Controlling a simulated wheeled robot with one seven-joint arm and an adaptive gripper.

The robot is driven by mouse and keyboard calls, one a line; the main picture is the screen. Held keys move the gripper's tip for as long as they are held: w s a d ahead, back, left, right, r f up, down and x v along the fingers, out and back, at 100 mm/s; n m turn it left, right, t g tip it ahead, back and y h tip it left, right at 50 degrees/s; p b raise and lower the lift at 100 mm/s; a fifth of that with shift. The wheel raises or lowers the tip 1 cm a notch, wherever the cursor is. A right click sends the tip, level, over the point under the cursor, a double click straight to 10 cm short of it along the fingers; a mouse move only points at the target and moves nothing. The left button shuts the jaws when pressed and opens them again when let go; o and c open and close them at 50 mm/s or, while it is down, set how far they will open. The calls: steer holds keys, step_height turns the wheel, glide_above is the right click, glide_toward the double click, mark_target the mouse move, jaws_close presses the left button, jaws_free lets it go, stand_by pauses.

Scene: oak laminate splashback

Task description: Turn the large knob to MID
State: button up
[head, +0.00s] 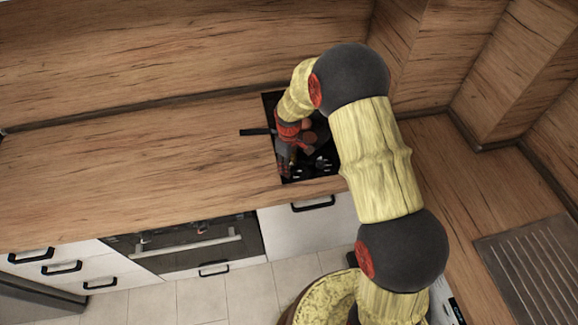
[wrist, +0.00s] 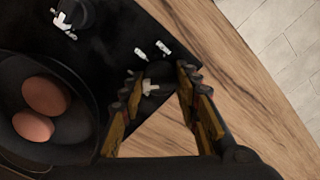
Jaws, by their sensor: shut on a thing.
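A black cooktop (head: 269,103) is set into the wood counter. In the wrist view, my gripper (wrist: 161,77) has its two fingers on either side of a dark knob (wrist: 157,88) near the cooktop's edge and is shut on it. White marks lie around this knob, too small to read. A second dark knob (wrist: 82,13) stands at the top left, apart from the fingers. I cannot tell by size which knob is the large one, and the held knob's pointer is not clear. In the head view, my gripper (head: 284,164) is low over the cooktop's front left.
A dark pan (wrist: 62,81) with two brown eggs (wrist: 44,95) stands close to the left finger. Its handle (head: 256,132) reaches left over the counter. Bare counter (head: 130,165) lies to the left, and a ribbed metal drainer (head: 535,260) is at the right.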

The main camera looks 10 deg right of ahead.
steer(key=m, duration=0.5)
steer(key=shift+m, duration=0.3)
steer(key=m, duration=0.4)
steer(key=shift+m, duration=0.3)
steer(key=o, duration=1.2)
steer(key=shift+c, duration=0.2)
steer(key=shift+r, duration=0.1)
step_height(320, 180, up, 12)
